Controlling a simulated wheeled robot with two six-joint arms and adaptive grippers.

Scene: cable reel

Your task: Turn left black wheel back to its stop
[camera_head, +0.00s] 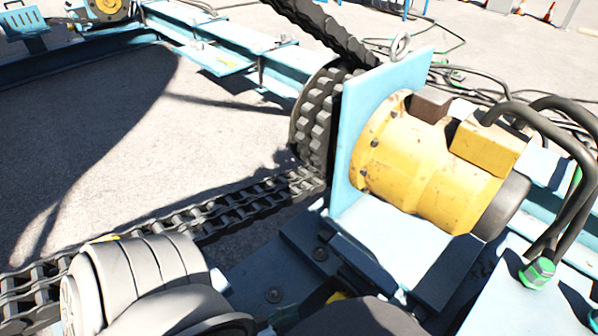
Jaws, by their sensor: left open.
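My left arm comes in at the bottom left as pale grey rounded links. The dark parts of my left gripper (300,312) show only in part at the bottom edge, in shadow below the motor mount; the jaws are open and I see nothing between them. A dark rounded shape (355,318) lies at the bottom edge beside it, cut off by the frame, and I cannot tell what it is. I cannot make out the left black wheel for certain. My right gripper is not in view.
A yellow motor (425,170) sits behind a blue upright plate (375,115). Beside the plate, a heavy black chain (230,208) runs around a sprocket (318,115). Thick black hoses (560,150) and a green fitting (537,272) stand at the right. Concrete ground lies open at the upper left.

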